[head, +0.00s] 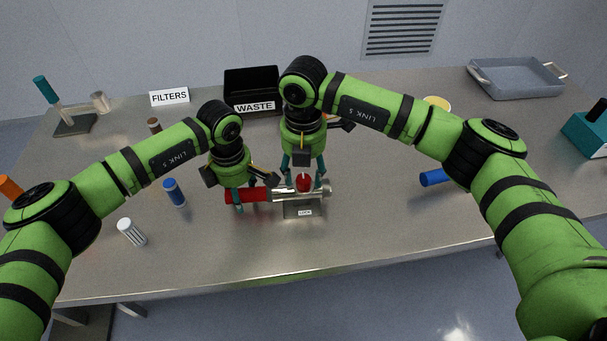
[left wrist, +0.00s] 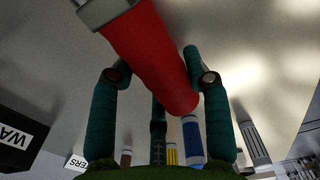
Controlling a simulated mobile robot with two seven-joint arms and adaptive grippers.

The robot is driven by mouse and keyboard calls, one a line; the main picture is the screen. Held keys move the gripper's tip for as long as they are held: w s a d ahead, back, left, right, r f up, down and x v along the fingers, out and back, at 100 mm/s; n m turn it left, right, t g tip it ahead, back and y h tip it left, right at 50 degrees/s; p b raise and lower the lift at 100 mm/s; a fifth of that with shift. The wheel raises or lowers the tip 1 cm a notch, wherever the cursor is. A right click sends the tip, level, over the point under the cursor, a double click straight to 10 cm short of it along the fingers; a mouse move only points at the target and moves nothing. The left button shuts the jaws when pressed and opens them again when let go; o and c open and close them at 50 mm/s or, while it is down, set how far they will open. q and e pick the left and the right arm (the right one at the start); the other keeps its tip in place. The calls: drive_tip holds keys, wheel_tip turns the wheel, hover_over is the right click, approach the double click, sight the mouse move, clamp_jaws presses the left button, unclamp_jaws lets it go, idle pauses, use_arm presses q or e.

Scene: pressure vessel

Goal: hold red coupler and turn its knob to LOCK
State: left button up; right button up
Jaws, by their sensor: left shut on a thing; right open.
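A round red knob (head: 304,182) sits on the silver part, above a small plate marked LOCK (head: 304,212). My left gripper (head: 239,205) is shut on the red part; in the left wrist view its teal fingers flank the red cylinder (left wrist: 150,55). My right gripper (head: 303,172) is open and points down over the knob, with its fingers around or close beside it. I cannot tell whether they touch, nor which way the knob is turned.
A black WASTE bin (head: 252,92) and a FILTERS sign (head: 169,97) stand behind. A blue piece (head: 434,177) lies at right. A grey tray (head: 516,79) is at the back right. The front table is clear.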

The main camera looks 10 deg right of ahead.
drive_tip(key=shift+f, duration=1.05)
use_arm(q)
drive_tip(key=shift+d, duration=0.1)
use_arm(e)
clamp_jaws()
